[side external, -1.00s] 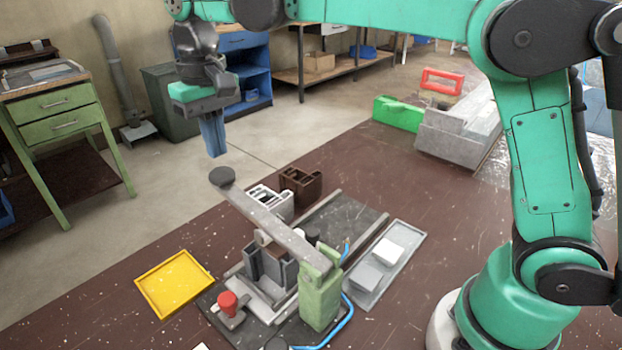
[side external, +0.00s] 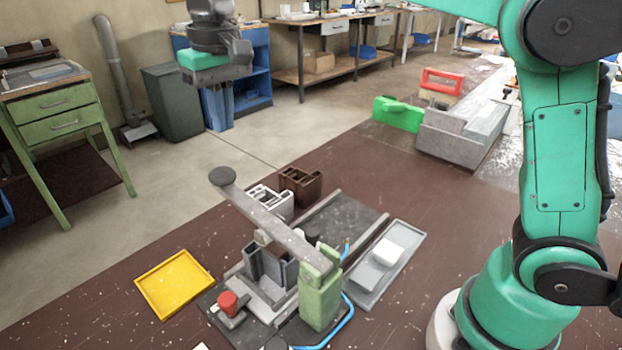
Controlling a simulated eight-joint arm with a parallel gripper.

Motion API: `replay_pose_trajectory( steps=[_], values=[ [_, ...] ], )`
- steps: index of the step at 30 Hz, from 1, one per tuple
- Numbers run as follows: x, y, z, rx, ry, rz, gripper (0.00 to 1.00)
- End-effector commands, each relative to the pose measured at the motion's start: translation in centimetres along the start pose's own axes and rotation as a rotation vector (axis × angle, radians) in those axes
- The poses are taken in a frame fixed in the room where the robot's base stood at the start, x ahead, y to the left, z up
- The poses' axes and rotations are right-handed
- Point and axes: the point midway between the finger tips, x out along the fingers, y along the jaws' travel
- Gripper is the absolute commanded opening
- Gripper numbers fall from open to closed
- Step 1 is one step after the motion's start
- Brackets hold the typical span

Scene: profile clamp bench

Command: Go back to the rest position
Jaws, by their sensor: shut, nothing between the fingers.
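Grey profile pieces (side external: 269,265) stand under the lever. A red knob (side external: 229,302) sits at the fixture's front left.
A yellow tray (side external: 174,284) lies left of the fixture. Brown (side external: 301,185) and white (side external: 272,204) profile blocks stand behind. The air around my gripper is clear.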

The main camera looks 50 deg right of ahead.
Motion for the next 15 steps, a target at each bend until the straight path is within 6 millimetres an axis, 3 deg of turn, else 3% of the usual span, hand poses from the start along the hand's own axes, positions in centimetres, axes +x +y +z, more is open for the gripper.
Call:
replay_pose_trajectory(
  steps=[8,15],
  values=[
    [1.5,4.7,4.9,0.004,0.242,-0.024,0.0],
    [5.5,7.7,9.9,0.0,0.448,-0.007,0.0]
  ],
)
